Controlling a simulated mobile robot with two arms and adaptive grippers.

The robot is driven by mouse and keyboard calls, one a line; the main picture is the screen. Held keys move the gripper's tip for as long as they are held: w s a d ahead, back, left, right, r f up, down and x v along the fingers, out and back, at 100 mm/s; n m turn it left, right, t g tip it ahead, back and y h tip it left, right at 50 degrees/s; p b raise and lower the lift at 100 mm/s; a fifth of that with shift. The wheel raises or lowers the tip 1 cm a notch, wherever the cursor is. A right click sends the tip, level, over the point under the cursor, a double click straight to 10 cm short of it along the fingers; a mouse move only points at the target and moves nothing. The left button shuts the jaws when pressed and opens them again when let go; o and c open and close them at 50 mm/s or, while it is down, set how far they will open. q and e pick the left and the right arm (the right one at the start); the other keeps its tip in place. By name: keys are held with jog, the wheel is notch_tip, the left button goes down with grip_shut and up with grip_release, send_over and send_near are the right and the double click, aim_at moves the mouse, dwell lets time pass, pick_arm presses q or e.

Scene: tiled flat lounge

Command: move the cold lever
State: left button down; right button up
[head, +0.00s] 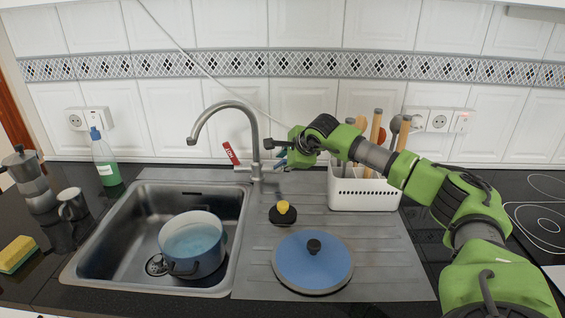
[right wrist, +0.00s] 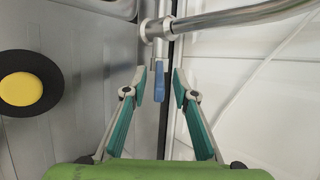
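The cold lever (right wrist: 159,82) is a small blue handle on a metal stem, seen in the right wrist view. It sticks out from the base of the chrome tap (right wrist: 160,28) toward my right gripper. My right gripper (right wrist: 159,90) is open, with one teal-padded finger on each side of the blue handle and a gap visible on both sides. In the head view the right gripper (head: 283,156) is just right of the tap (head: 256,150) and largely hides the lever. A red lever or tag (head: 231,151) shows on the tap's left side. My left gripper is out of view.
The sink (head: 125,225) holds a blue pot (head: 196,262). A blue lid (head: 312,262) and a black scrubber with a yellow knob (head: 284,210) lie on the drainboard. A white utensil holder (head: 365,193) stands close under my right arm. The tiled wall is just behind the tap.

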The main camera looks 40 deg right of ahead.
jog(key=v, duration=1.2)
jog(key=shift+w+r, duration=0.1)
jog(key=shift+r, duration=0.05)
dwell(0.3)
